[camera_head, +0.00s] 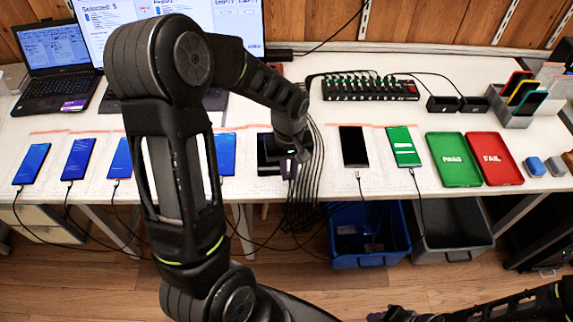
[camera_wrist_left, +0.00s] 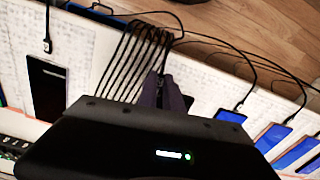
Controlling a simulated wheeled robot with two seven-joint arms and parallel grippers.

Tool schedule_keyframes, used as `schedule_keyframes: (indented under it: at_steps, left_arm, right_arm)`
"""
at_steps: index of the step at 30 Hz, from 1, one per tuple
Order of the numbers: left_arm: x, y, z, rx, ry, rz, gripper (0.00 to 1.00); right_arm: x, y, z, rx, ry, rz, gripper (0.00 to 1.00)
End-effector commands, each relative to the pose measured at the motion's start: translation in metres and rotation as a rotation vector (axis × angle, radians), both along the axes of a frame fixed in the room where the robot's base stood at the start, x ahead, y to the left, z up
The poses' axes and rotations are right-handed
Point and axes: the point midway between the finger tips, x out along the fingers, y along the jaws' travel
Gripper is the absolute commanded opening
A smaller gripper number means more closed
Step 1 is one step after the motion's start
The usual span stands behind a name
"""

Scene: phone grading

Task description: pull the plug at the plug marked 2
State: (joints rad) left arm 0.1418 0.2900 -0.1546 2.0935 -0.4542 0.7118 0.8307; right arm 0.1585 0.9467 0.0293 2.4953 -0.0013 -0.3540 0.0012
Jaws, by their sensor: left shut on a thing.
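My left gripper (camera_head: 290,168) is low at the table's front edge, between a blue-screen phone (camera_head: 225,155) and a black-screen phone (camera_head: 354,146). In the left wrist view its dark fingers (camera_wrist_left: 165,97) are shut on a small dark thing, probably a cable plug, mostly hidden between them. Whatever lies under the gripper body is hidden. White plugs show at the black phone (camera_head: 358,174) and the green-screen phone (camera_head: 403,146). No plug's number is readable. At the bottom right, the end of my right arm (camera_head: 395,315) is partly cut off and its fingers are unclear.
Several black cables (camera_head: 312,170) hang over the front edge beside my left gripper. A charging hub (camera_head: 368,89) stands behind. Green PASS (camera_head: 455,180) and red FAIL (camera_head: 494,178) trays lie at the right. A blue bin (camera_head: 358,262) and a grey bin (camera_head: 453,247) stand below.

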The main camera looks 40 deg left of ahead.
Motion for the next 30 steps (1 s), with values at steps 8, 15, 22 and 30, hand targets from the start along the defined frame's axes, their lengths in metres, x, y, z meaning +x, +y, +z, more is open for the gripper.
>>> schedule_keyframes:
  at_steps: [8,15,22,30]
  left_arm:
    - [0.000,0.000,-0.001,0.000,0.000,-0.001,0.00]
    - [0.000,0.000,-0.011,0.000,0.000,-0.002,0.00]
    - [0.000,0.000,-0.027,0.000,0.000,-0.002,0.00]
    - [0.000,0.000,-0.039,0.000,0.000,-0.002,0.00]
  right_arm:
    - [0.000,0.000,-0.001,0.000,0.000,0.000,0.36]
    - [0.000,0.000,-0.008,0.000,-0.001,0.000,0.36]
    - [0.001,0.000,-0.020,0.000,-0.002,-0.001,0.36]
    - [0.001,0.000,-0.027,0.000,-0.002,-0.001,0.36]
